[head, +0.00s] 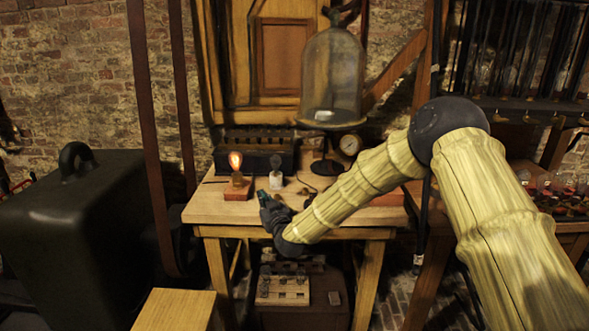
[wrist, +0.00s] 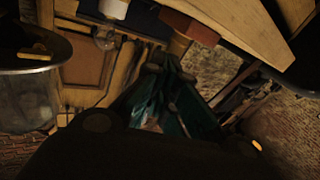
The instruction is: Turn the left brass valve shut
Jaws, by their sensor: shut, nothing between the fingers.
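My gripper (head: 264,197) is over the front of the wooden workbench, with its dark green fingers pointing up and to the left. It is shut and empty. In the wrist view the green fingers (wrist: 160,100) are close together in the middle. I cannot clearly make out a brass valve near my gripper. Small brass-coloured fittings (head: 530,119) show along the lower edge of the dark rack at the right, well away from my gripper. They are too small to tell whether they are valves.
A lit bulb on a red block (head: 239,192) stands just left of my gripper. Behind are an unlit bulb (head: 276,178), a dark battery box (head: 255,152), a glass bell jar (head: 332,75) and a round gauge (head: 350,145). A large black case (head: 75,235) is at the left.

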